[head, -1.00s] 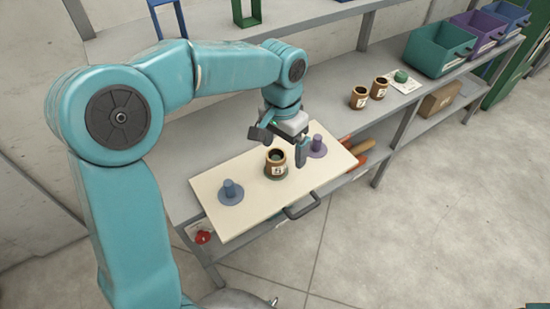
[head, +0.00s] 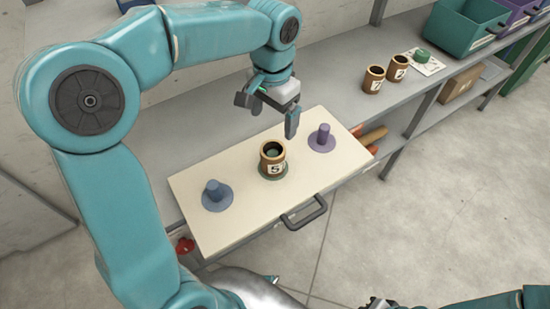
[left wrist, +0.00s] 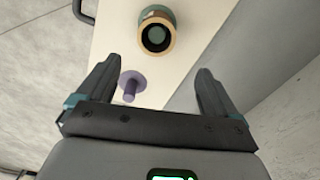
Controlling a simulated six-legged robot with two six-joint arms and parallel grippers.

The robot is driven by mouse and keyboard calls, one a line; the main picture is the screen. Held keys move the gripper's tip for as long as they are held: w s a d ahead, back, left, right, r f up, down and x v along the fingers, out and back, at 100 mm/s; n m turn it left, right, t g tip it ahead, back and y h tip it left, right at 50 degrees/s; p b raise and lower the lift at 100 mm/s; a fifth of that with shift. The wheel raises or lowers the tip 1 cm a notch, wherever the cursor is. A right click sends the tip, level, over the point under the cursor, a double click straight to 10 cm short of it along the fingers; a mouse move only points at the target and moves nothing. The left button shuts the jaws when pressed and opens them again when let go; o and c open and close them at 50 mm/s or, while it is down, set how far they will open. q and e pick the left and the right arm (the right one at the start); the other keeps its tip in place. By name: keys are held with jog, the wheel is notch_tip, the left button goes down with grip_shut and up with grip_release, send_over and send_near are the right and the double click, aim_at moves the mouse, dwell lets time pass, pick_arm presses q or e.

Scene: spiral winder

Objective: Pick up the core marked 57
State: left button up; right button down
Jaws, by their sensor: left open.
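A brown core (head: 272,160) with a white label stands upright on the green middle peg of the cream board (head: 215,165). The label starts with a 5; its second digit is unclear. In the left wrist view this core (left wrist: 157,35) shows from above, the peg inside its hole, beyond my fingertips. My left gripper (head: 272,116) is open and empty, above and behind the core in the head view, apart from it. Two other brown cores (head: 373,80) (head: 397,69) stand on the bench at right, labels unreadable. My right gripper (head: 378,303) barely shows at the bottom edge.
A blue peg (head: 215,192) and a purple peg (head: 323,137) stand bare on either side of the core. A black handle (head: 305,213) sits at the board's front edge. A green item (head: 423,56) lies on a white card. Bins (head: 466,35) stand at back right.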

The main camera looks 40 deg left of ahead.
aim_at(273, 154)
pick_arm(q)
jog(key=f, duration=0.8)
jog(key=shift+s+f+b, duration=0.3)
jog(key=shift+f+b, duration=0.05)
jog(key=shift+f, duration=0.05)
jog(key=shift+s+d+f, duration=0.1)
jog(key=shift+s+f, duration=0.25)
jog(key=shift+f, duration=0.15)
jog(key=f, duration=0.4)
jog(key=shift+d, duration=0.2)
jog(key=shift+f, duration=0.4)
jog(key=c, duration=1.1)
jog(key=shift+r, duration=0.1)
